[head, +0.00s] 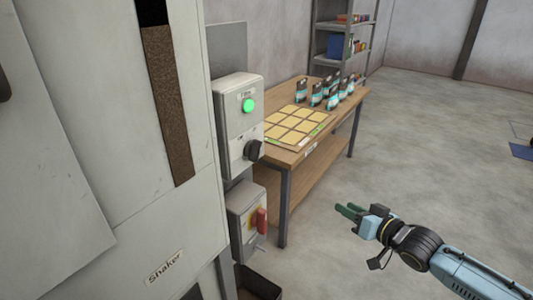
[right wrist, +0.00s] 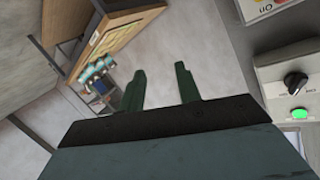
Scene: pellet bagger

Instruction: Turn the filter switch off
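The filter switch is a black rotary knob (head: 254,150) on a grey control box (head: 231,125), below a lit green lamp (head: 248,105). The knob also shows in the right wrist view (right wrist: 295,84) at the right edge, with the green lamp (right wrist: 299,114) beside it. Its position marks are too small to read surely. My right gripper (head: 346,211) is in the air to the right of the box and lower, well apart from the knob. In the right wrist view its two green fingers (right wrist: 160,88) are spread with nothing between them. My left gripper is out of view.
A lower box with a red and yellow switch (head: 259,220) hangs under the control box. The Shaker machine (head: 90,130) fills the left. A wooden table (head: 350,108) with pouches and a board of yellow squares stands behind. The floor around my right gripper is clear.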

